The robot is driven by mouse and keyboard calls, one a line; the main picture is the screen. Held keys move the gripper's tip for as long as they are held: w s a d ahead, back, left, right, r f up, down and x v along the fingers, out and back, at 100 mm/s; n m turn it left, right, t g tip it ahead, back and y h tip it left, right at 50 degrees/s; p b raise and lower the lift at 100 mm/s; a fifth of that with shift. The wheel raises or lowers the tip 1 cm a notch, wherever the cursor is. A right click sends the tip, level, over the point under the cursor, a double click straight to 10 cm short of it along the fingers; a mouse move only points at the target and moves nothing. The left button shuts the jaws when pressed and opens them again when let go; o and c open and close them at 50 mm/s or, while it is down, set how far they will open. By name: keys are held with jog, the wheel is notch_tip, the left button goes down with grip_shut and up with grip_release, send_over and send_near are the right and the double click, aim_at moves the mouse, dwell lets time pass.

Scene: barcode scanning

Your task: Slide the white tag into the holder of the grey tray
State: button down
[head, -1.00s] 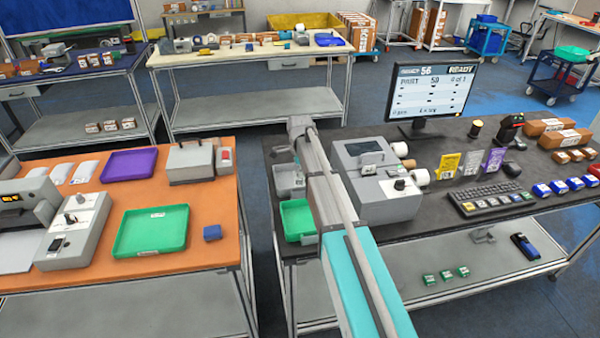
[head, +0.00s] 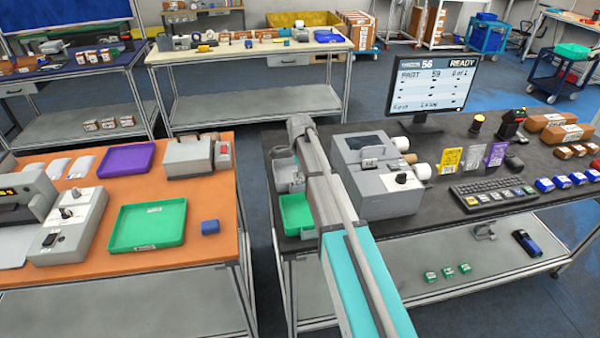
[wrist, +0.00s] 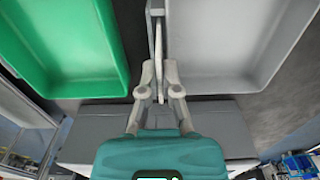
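My gripper (wrist: 158,70) points away from the camera in the wrist view, with its two fingers close on either side of a thin white tag (wrist: 158,48). The tag is seen edge-on and looks gripped. The grey tray (wrist: 225,85) lies to the right of the tag, and the green tray (wrist: 75,88) to the left. A small grey piece at the grey tray's left rim, likely the holder (wrist: 155,9), is at the tag's far end; I cannot tell whether they touch. In the head view the grey tray (head: 283,160) is partly hidden by my arm, and my gripper is hidden.
A grey printer-like machine (head: 372,200) stands just right of my arm. The green tray (head: 297,212) sits at the dark table's left edge. A monitor (head: 432,88), upright cards (head: 472,158) and a keyboard (head: 493,193) are farther right. An orange table (head: 195,250) stands left across a gap.

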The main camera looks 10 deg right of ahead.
jog(key=c, duration=0.7)
grip_release()
jog(key=shift+r, duration=0.15)
